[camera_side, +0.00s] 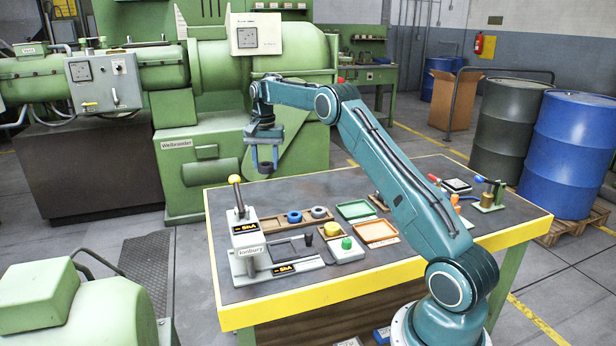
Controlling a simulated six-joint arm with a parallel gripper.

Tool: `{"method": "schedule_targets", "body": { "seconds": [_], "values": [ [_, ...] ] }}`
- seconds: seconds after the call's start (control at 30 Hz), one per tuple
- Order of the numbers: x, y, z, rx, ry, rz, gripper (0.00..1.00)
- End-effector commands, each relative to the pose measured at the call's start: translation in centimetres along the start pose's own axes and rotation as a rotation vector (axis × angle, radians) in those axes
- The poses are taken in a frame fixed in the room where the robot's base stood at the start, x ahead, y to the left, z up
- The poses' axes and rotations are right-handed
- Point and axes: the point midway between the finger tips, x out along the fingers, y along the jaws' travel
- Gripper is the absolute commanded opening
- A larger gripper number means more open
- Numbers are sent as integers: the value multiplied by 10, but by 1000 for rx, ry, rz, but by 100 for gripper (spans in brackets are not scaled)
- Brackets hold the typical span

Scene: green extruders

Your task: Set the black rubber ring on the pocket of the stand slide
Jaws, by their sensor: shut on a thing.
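My gripper (265,156) is above the back left part of the table, fingers pointing down. It is shut on the black rubber ring (265,169), a small dark ring between the fingertips, held clear of the table. The stand (246,241) is grey and white with a yellow-knobbed lever, at the table's left front. The stand slide (290,248) is a dark, flat part reaching right from the stand, with a black knob. The ring is above and behind the slide, apart from it. The pocket is too small to make out clearly.
A wooden tray (272,225) behind the slide holds a blue ring (294,217) and a grey ring (318,212). A white box with a green button (346,243) stands right of the slide. Green (356,210) and orange (376,231) trays lie farther right. A green machine stands behind the table.

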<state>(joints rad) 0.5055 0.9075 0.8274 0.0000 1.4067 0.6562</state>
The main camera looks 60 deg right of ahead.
Motion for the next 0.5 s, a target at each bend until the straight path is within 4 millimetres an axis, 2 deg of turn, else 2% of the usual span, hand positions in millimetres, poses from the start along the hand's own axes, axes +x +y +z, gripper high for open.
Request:
{"method": "schedule_targets", "body": {
  "seconds": [0.27,0.5],
  "values": [
    [16,2,18,-61,-1,1,21],
    [37,8,41,-133,-1,1,21]
  ]
}}
